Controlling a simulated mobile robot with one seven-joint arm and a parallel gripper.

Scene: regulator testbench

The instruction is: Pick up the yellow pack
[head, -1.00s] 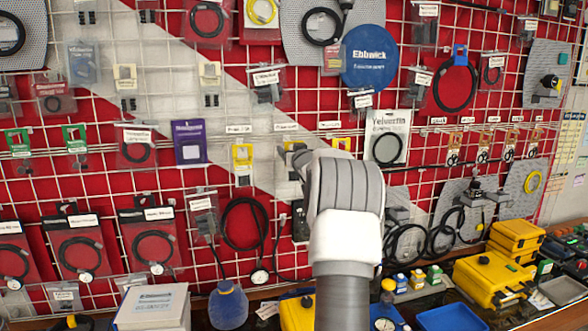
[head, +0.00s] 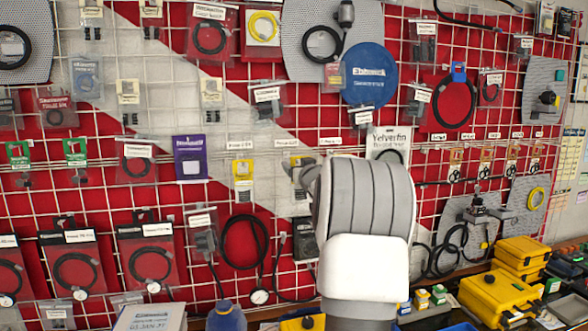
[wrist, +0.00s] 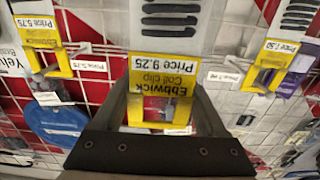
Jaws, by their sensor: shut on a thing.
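The yellow pack (wrist: 158,75), labelled Ebbwick coil clip, price 9.25, appears upside down in the middle of the wrist view, with black clips on its pale upper card. My gripper (wrist: 165,92) is shut on it, one finger at each side. In the head view, a bit of the yellow pack (head: 300,160) shows at the grid wall beside my gripper (head: 303,176); my wrist hides much of it. I cannot tell whether it is still on its hook.
Yellow packs hang on both sides in the wrist view, priced 7.50 (wrist: 275,60) and 5.75 (wrist: 42,45). A purple pack (head: 190,158) hangs farther left in the head view. Bagged cables crowd the grid. Yellow cases (head: 495,290) stand lower right.

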